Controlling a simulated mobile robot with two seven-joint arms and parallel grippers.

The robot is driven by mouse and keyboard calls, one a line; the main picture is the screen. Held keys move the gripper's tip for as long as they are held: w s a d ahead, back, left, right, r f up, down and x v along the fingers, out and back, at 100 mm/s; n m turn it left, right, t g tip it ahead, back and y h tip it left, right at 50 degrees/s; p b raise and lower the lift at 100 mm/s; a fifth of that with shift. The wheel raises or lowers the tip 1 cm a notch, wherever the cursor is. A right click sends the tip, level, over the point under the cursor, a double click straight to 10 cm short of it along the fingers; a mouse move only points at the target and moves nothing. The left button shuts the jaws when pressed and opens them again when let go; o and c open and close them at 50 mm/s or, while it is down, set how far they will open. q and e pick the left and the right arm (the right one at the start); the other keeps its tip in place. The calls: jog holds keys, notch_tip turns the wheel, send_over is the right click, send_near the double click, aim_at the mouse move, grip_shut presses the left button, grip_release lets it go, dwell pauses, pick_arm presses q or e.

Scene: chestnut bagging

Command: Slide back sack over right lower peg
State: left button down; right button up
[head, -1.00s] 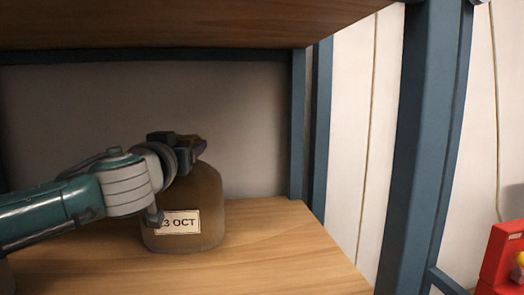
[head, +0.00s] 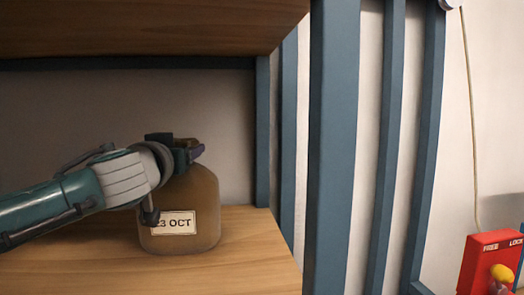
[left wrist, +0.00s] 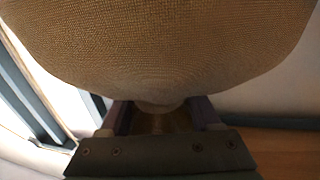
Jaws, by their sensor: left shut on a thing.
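A brown mesh sack (head: 190,205) with a white label reading "23 OCT" stands upright on a wooden shelf board (head: 250,265) in the head view. My left gripper (head: 192,152) is at the sack's top, shut on its gathered neck. In the left wrist view the sack (left wrist: 160,50) fills the upper picture, and its neck lies between the two fingers of my left gripper (left wrist: 160,118). My right gripper is not in view. No peg can be made out in these frames.
A blue metal upright (head: 333,150) stands to the right of the shelf, with thinner blue posts behind it. An upper wooden board (head: 150,25) hangs over the sack. A red box (head: 488,262) marked FREE and LOCK, with a yellow knob, is at the far right.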

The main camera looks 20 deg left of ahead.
pick_arm(q)
grip_release()
dwell(0.3)
jog(key=shift+s+d, duration=0.2)
jog(key=shift+s, duration=0.15)
jog(key=p, duration=0.3)
send_over(179, 192)
jog(key=s+a, duration=0.1)
jog(key=a, duration=0.1)
jog(key=shift+v, duration=0.9)
jog(key=shift+w+d, duration=0.1)
jog(key=shift+d, duration=0.05)
